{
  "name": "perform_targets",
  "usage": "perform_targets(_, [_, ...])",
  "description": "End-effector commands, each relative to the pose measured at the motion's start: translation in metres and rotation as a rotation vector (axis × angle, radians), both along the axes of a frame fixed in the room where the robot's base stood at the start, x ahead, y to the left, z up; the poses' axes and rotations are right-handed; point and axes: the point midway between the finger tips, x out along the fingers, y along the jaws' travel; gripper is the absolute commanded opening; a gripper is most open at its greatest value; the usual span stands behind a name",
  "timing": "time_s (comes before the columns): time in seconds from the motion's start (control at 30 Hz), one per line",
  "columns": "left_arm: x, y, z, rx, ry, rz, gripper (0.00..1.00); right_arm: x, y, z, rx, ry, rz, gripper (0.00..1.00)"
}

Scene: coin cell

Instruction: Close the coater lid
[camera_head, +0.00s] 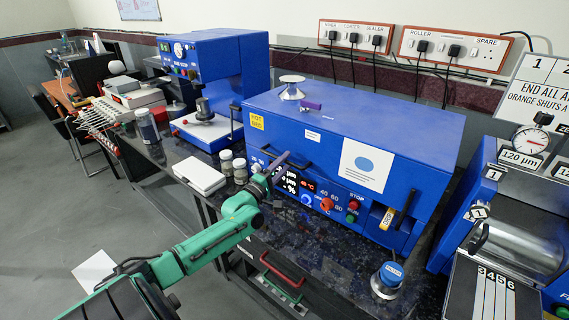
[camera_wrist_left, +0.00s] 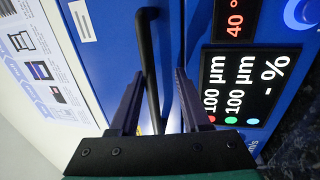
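The coater (camera_head: 330,140) is the long blue box in the middle of the bench, with a display and knobs on its front. Its lid (camera_head: 370,108) is the broad blue upper part and looks down; I cannot tell if it sits fully flush. A black bar handle (camera_wrist_left: 149,60) on the lid's front shows in the left wrist view. My left gripper (camera_head: 277,166) is at the coater's front, above the display (camera_head: 288,182). In the left wrist view its dark fingers (camera_wrist_left: 160,78) are spread apart, with the handle between them, nearer the left finger. My right gripper is out of view.
A metal spool (camera_head: 291,87) and a small purple block (camera_head: 311,105) rest on top of the coater. Two jars (camera_head: 232,168) and a white box (camera_head: 200,175) stand left of my gripper. A roller machine (camera_head: 510,245) is at the right, a blue-lidded container (camera_head: 388,278) in front.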

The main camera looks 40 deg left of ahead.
Motion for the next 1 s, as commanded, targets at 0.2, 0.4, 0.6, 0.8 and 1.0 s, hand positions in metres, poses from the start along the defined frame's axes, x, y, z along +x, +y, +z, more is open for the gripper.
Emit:
perform_targets(0.2, [-0.006, 0.0, -0.001, 0.0, -0.002, 0.001, 0.47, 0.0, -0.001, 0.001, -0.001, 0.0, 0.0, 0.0])
perform_targets(0.4, [-0.033, -0.001, -0.006, 0.001, 0.0, 0.0, 0.47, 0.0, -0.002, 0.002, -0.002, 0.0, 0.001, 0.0])
perform_targets(0.6, [-0.074, -0.001, -0.017, 0.0, 0.004, 0.001, 0.47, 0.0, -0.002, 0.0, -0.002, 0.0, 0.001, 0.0])
perform_targets(0.8, [-0.12, -0.002, -0.026, 0.001, 0.003, 0.0, 0.47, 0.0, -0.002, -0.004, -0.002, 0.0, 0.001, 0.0])
perform_targets(1.0, [-0.142, -0.002, -0.029, -0.001, 0.001, 0.001, 0.47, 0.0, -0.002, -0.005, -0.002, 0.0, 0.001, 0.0])
